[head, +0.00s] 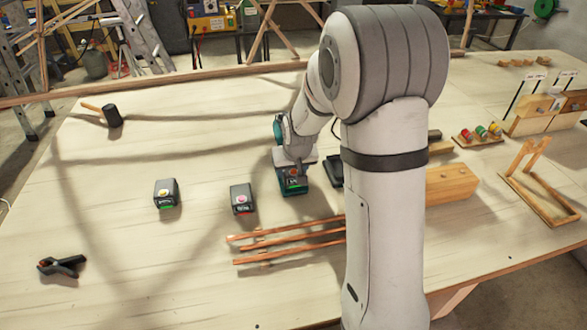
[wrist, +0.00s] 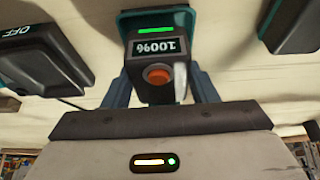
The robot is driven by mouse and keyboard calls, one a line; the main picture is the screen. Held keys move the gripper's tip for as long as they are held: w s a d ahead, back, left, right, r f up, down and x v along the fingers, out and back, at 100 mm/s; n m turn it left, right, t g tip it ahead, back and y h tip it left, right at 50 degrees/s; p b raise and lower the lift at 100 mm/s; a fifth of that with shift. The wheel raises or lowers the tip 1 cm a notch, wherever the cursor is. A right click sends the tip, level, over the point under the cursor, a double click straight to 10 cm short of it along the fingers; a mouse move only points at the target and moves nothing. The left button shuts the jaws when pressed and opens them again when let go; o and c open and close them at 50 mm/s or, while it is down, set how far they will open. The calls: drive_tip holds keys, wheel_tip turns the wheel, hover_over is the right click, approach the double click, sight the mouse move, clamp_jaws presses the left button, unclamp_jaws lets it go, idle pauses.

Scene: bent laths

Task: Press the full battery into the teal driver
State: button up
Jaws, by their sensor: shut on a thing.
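The full battery (wrist: 157,74) is a dark block with a "100%" readout and an orange button, seen close up in the wrist view. My gripper (wrist: 160,90) is shut on it, one finger along each side. In the head view the battery (head: 292,174) shows at the end of my arm, low over the table. A teal part (wrist: 128,22) with a lit green bar, apparently the driver, lies around the battery's far end; it also shows in the head view (head: 291,188). I cannot tell how deeply the battery sits in it.
Two dark blocks, one yellow-buttoned (head: 165,193) and one pink-buttoned (head: 241,198), stand to the left. A device marked "OFF" (wrist: 40,62) is close by. Copper-coloured laths (head: 290,240) lie in front. A mallet (head: 108,114) and clamp (head: 62,266) lie farther left.

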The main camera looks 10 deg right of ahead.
drive_tip(key=shift+f+b, duration=1.05)
drive_tip(key=shift+b, duration=0.05)
idle(0.8)
drive_tip(key=o, duration=1.3)
drive_tip(key=shift+r, duration=0.1)
drive_tip(key=shift+r+p, duration=2.05)
drive_tip(key=shift+r, duration=1.4)
